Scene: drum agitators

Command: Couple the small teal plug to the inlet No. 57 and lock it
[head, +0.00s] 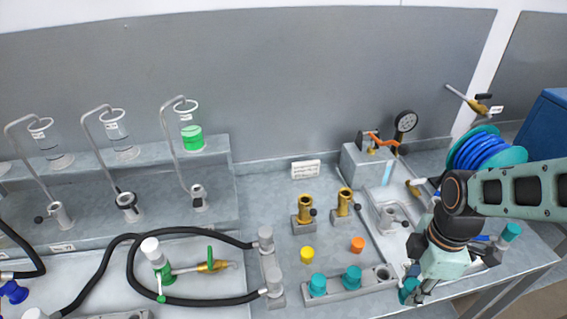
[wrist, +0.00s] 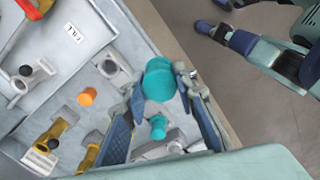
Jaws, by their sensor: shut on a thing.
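My gripper (head: 414,288) is at the lower right of the head view, over the front of the bench. It is shut on a teal plug (head: 407,291), which shows larger between the fingertips in the wrist view (wrist: 159,84). Other teal plugs stand in a grey rack (head: 376,283): one at its left end (head: 318,285) and one beside it (head: 352,277). One more teal piece (head: 510,232) is at the right. Two brass sockets (head: 305,210) (head: 343,204) stand behind the rack. The number plates are too small to read, so I cannot tell which inlet is No. 57.
A yellow cap (head: 307,255) and an orange cap (head: 357,245) stand between sockets and rack. A tray with a grey port (head: 394,214) lies left of my arm. A gauge (head: 405,121) and blue hose reel (head: 486,150) are behind. Black hoses (head: 183,300) fill the left.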

